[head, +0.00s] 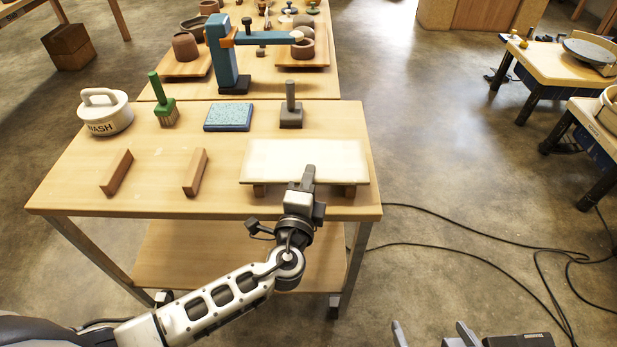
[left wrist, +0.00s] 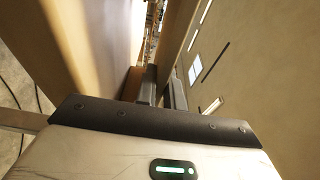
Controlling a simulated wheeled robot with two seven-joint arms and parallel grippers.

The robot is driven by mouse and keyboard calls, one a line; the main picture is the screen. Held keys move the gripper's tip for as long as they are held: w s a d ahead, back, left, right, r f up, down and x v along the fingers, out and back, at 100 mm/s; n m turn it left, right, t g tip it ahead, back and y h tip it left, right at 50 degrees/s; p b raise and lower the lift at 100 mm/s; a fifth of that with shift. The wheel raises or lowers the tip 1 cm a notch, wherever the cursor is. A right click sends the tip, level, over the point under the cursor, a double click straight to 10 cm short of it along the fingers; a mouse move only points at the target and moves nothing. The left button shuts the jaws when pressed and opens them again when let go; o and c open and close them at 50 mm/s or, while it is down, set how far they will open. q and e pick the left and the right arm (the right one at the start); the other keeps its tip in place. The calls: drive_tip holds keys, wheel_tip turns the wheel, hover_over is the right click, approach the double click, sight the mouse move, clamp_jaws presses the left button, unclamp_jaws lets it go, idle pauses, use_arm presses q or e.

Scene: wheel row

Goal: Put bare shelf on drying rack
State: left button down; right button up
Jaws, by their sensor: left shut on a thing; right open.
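The bare shelf, a flat cream board (head: 285,160), lies level at the right of the near table, over two short wooden supports (head: 260,190). Whether it touches them I cannot tell. My left gripper (head: 308,178) is shut on the middle of its front edge; its fingers also show in the left wrist view (left wrist: 163,88). To the left, two parallel wooden bars, one (head: 117,172) and another (head: 195,172), stand apart with nothing on them; they look like a rack. My right gripper (head: 433,334) is open and empty at the bottom edge, away from the table.
Behind lie a white lidded pot marked WASH (head: 105,112), a green-handled brush (head: 164,103), a blue sponge block (head: 229,117) and a grey tool (head: 291,108). A blue post with an arm (head: 222,55) stands farther back. Cables (head: 470,230) cross the floor at right.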

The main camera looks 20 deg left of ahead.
use_arm(q)
drive_tip(key=shift+f+b, duration=0.4)
drive_tip(key=shift+b, duration=0.25)
